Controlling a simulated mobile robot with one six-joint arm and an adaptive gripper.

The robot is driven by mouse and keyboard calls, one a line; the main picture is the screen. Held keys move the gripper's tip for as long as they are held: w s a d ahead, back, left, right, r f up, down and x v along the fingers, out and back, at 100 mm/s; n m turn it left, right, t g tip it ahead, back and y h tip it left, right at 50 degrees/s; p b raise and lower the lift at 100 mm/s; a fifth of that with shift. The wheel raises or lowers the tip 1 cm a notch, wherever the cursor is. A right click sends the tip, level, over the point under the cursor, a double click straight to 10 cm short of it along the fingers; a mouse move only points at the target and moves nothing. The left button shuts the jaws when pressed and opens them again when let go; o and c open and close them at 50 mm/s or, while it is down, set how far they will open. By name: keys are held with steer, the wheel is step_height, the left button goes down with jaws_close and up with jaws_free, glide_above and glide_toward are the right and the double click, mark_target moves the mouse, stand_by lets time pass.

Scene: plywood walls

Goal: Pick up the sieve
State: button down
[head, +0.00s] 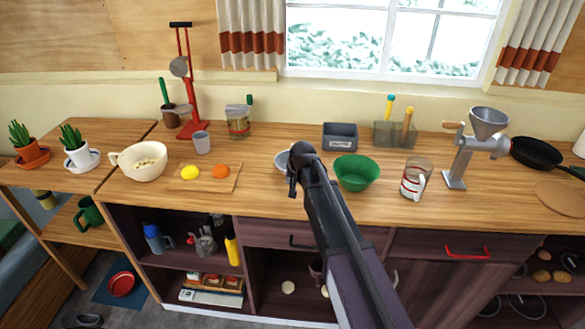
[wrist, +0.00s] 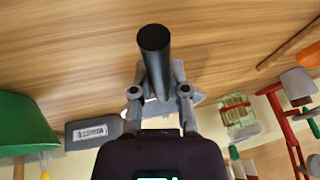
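The sieve's pale round bowl (head: 282,160) shows in the head view just left of my gripper (head: 297,158), mostly hidden behind it. In the wrist view, a dark round handle (wrist: 155,55) points towards the camera between the fingers of my gripper (wrist: 158,72). The fingers meet the handle on both sides and appear shut on it. A pale part of the sieve (wrist: 193,100) shows beyond the fingers. I cannot tell whether the sieve rests on the counter or is raised.
A green bowl (head: 357,172) stands close to the right of my gripper, with a grey bin (head: 340,136) behind. A cutting board (head: 207,187) with yellow and orange items lies left. Bare counter (head: 262,195) lies in front.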

steer(key=shift+r, duration=0.2)
stand_by(0.3)
step_height(320, 180, up, 10)
steer(key=p, duration=1)
steer(key=shift+f, duration=0.2)
steer(key=shift+a, duration=0.15)
stand_by(0.5)
